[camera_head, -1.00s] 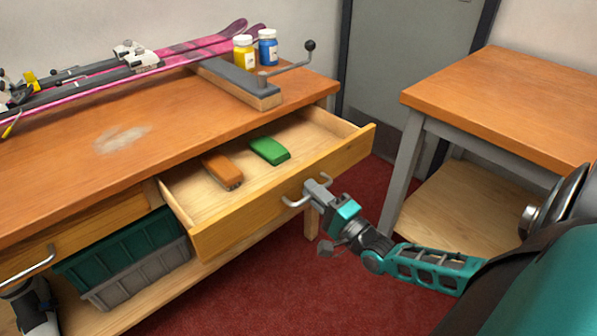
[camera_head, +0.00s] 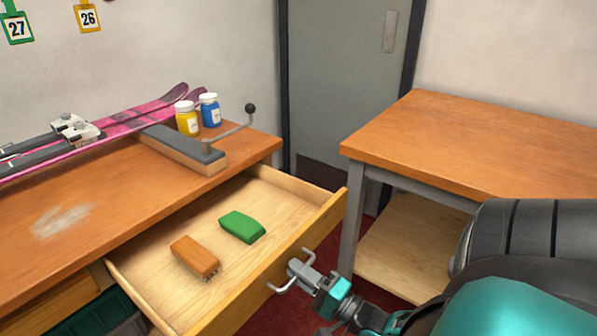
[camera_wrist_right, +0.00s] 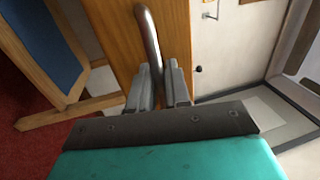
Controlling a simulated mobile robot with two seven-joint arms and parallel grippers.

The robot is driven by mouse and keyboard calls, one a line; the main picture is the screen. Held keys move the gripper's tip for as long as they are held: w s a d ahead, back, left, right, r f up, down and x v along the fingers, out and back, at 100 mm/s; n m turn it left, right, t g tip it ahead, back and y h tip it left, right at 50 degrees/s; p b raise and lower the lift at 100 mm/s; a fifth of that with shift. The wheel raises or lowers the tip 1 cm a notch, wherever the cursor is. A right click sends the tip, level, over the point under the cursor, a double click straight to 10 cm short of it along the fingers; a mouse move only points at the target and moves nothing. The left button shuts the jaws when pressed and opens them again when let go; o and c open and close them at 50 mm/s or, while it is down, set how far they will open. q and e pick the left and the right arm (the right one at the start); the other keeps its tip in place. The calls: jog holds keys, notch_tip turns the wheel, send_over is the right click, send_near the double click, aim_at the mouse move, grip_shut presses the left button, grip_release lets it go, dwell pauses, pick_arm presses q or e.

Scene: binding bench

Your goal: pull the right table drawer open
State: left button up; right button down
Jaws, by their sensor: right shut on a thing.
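The right table drawer (camera_head: 155,270) is pulled well out from the workbench. An orange-brown block (camera_head: 195,256) and a green block (camera_head: 242,226) lie in it. My right gripper (camera_head: 296,272) is at the drawer's front and shut on its metal bar handle (camera_head: 281,287). In the right wrist view the handle (camera_wrist_right: 148,35) runs up from between the two fingers (camera_wrist_right: 160,88). My left gripper is out of view.
The workbench top (camera_head: 110,205) carries pink skis (camera_head: 120,118), a yellow jar (camera_head: 187,118), a blue jar (camera_head: 209,110) and a clamp block with a crank (camera_head: 185,148). A side table (camera_head: 480,140) stands at the right. A green crate (camera_head: 100,310) sits under the bench.

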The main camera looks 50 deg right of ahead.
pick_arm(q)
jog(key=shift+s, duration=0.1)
pick_arm(e)
jog(key=c, duration=1.3)
grip_release()
jog(key=shift+c, duration=0.2)
jog(key=shift+s, duration=0.1)
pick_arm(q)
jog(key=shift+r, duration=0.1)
pick_arm(e)
jog(key=v, duration=1.2)
jog(key=shift+s, duration=0.4)
jog(key=shift+d+f, duration=0.1)
